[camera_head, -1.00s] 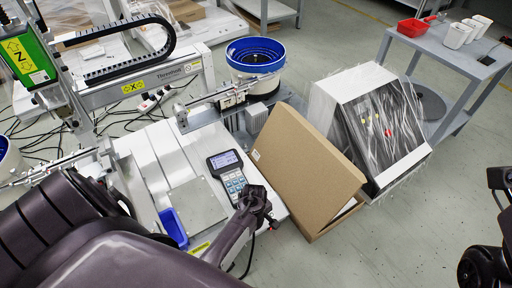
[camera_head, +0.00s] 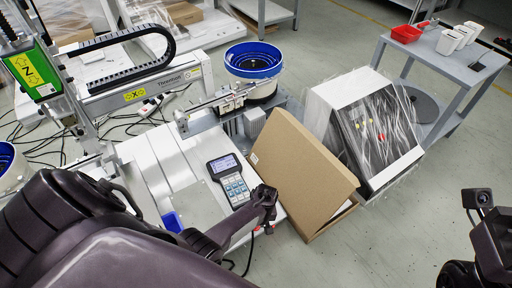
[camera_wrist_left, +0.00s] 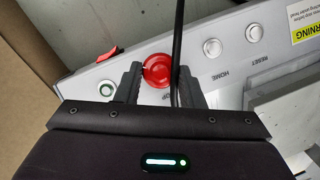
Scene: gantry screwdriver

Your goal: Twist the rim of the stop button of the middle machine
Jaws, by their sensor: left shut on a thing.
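The red round stop button (camera_wrist_left: 158,70) sits on the light grey front panel (camera_wrist_left: 226,75) in the left wrist view. My left gripper (camera_wrist_left: 159,78) is shut on its rim, one dark finger on each side. A black cable passes beside the right finger. In the head view my left gripper (camera_head: 266,208) is at the front right corner of the machine (camera_head: 155,165); the button is mostly hidden there. Parts of my right arm show at the right edge, but its fingers cannot be made out.
A keypad pendant (camera_head: 229,180) lies on the machine. A cardboard box (camera_head: 300,170) stands close to the right of my left gripper. Beside the button are a red rocker switch (camera_wrist_left: 108,53), a lit round button (camera_wrist_left: 107,88), and HOME (camera_wrist_left: 213,48) and RESET (camera_wrist_left: 254,32) buttons.

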